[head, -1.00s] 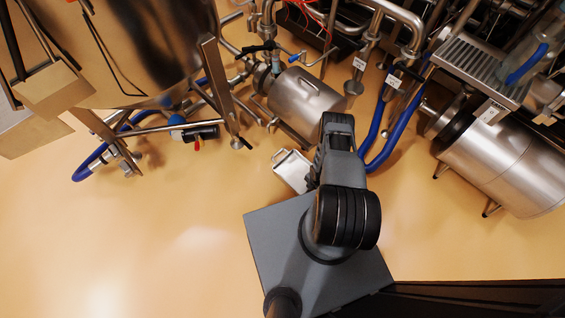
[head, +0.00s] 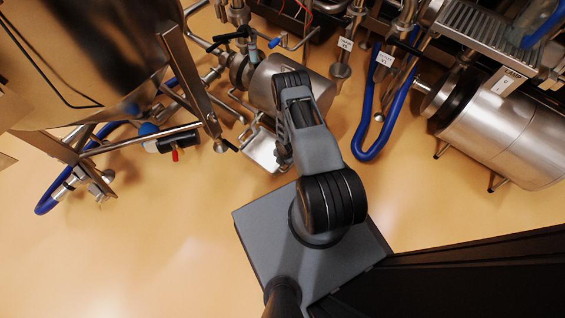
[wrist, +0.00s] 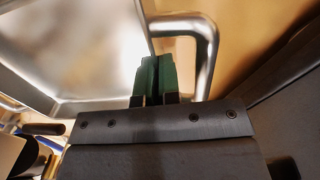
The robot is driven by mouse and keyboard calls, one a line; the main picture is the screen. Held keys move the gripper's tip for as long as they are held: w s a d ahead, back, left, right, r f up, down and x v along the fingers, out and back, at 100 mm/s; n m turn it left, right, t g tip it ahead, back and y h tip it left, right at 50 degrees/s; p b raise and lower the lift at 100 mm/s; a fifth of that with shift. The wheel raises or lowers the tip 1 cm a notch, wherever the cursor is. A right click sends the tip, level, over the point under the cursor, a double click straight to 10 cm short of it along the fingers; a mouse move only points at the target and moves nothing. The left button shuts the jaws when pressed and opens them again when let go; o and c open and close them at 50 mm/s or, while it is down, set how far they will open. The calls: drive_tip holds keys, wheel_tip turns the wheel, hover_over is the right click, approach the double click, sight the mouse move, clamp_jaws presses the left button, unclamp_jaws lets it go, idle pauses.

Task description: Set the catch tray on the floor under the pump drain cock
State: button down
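The catch tray (head: 262,152) is a shiny shallow metal pan with bar handles, just left of my arm and in front of the steel pump (head: 262,84) in the head view. In the wrist view the tray (wrist: 85,50) fills the upper left, with a bent handle (wrist: 207,45) at its right side. My gripper (wrist: 156,68) has its green fingers close together at the tray's edge, shut on it; whether on rim or handle is unclear. My arm hides the gripper in the head view. I cannot tell the tray's height above the floor, nor pick out the drain cock.
A large steel vessel (head: 85,60) on legs stands at left, with a blue hose (head: 50,198) and red-handled valve (head: 174,153) below. A blue hose loop (head: 372,152) hangs right of my arm, with a steel cylinder (head: 510,140) beyond. The front-left floor (head: 130,260) is clear.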

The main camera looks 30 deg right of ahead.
drive_tip(key=shift+w+a+f+b, duration=0.1)
drive_tip(key=shift+w+f+b, duration=0.1)
drive_tip(key=shift+f+b, duration=0.7)
drive_tip(key=shift+w+a+f+b, duration=0.1)
drive_tip(key=shift+w+f+b, duration=0.1)
drive_tip(key=shift+f+b, duration=0.65)
drive_tip(key=shift+f, duration=0.15)
drive_tip(key=c, duration=1.3)
unclamp_jaws()
